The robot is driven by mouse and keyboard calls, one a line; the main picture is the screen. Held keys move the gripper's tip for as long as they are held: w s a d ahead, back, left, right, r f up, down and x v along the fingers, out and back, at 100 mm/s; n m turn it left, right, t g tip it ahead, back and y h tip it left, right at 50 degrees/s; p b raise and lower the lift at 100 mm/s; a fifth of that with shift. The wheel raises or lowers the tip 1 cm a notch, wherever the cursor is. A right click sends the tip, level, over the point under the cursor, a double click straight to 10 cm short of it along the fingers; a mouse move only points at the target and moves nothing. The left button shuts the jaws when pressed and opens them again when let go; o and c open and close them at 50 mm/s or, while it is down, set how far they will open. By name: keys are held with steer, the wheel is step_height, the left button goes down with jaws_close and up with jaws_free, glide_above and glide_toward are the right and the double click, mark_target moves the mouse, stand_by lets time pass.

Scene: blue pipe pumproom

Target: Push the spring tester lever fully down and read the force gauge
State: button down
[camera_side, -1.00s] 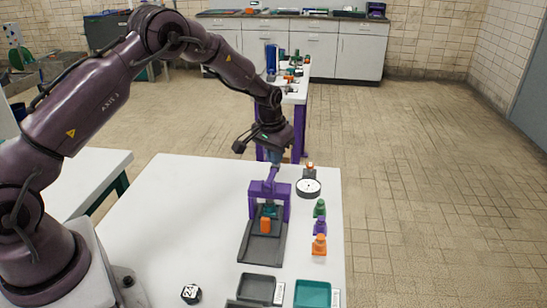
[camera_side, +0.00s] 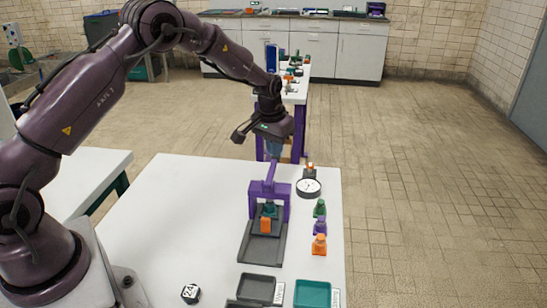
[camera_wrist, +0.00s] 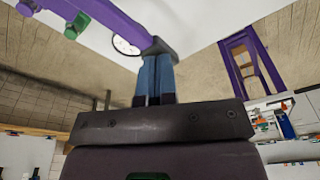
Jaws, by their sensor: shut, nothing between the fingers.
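The spring tester has a purple frame (camera_side: 283,190) on a dark grey base (camera_side: 262,250). A green spring piece (camera_side: 270,209) and an orange block (camera_side: 265,226) sit in it. Its purple lever (camera_side: 272,172) slants up from the frame's top; it also crosses the upper left of the wrist view (camera_wrist: 115,20). The round white force gauge (camera_side: 308,187) stands right of the frame; its reading is too small to make out. My gripper (camera_side: 274,156) is shut and empty at the lever's raised end. Its blue fingertips (camera_wrist: 156,56) overlap that end in the wrist view; contact is unclear.
Green (camera_side: 319,208), purple (camera_side: 320,226) and orange (camera_side: 319,244) pieces stand in a row at the table's right side. Grey (camera_side: 257,288) and teal (camera_side: 313,294) trays lie at the front. The left tabletop is clear.

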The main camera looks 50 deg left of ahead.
step_height(320, 180, up, 9)
stand_by(0.8)
steer(key=shift+r, duration=0.1)
steer(key=s+d+r+m+t, duration=0.1)
steer(key=s+d+r, duration=0.2)
steer(key=s, duration=0.7)
steer(key=s+d+r+m+t, duration=0.1)
steer(key=s+d+r, duration=0.3)
steer(key=s, duration=0.7)
steer(key=s+d+r+m+t, duration=0.1)
steer(key=s+d+r, duration=0.3)
steer(key=s, duration=0.7)
steer(key=shift+d+r+t, duration=0.2)
steer(key=shift+r+t, duration=0.2)
steer(key=shift+r, duration=0.55)
